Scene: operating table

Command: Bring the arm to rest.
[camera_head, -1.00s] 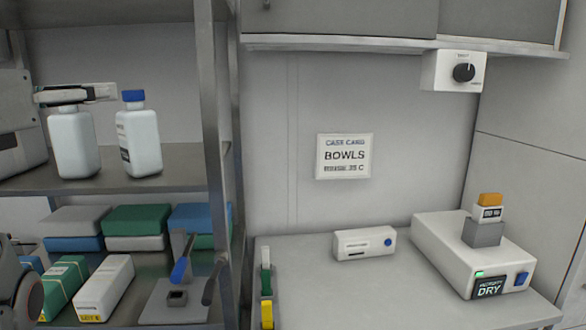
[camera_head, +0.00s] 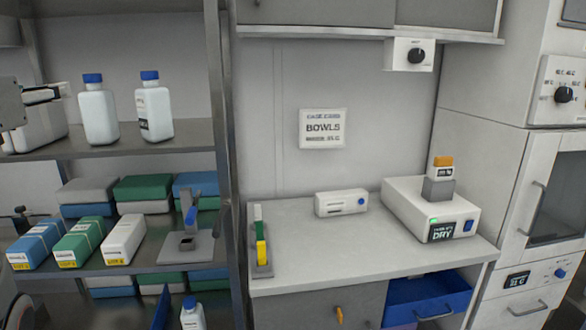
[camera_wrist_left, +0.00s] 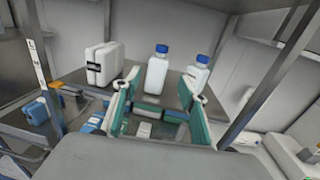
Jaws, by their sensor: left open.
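My left gripper (camera_head: 48,95) reaches in from the left edge of the head view, at the upper shelf. It is open and empty, left of two white bottles with blue caps, the left bottle (camera_head: 98,112) and the right bottle (camera_head: 154,108). Both bottles stand upright on the shelf. In the left wrist view the gripper's fingers (camera_wrist_left: 160,108) are spread apart, with the bottles (camera_wrist_left: 158,72) beyond them. My right gripper is not in view.
A metal shelf post (camera_head: 222,150) stands right of the bottles. Boxes (camera_head: 88,240) fill the lower shelf. A white container (camera_head: 35,128) is behind the gripper. The counter (camera_head: 320,240) holds a dryer unit (camera_head: 415,208), and a blue drawer (camera_head: 425,295) below stands open.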

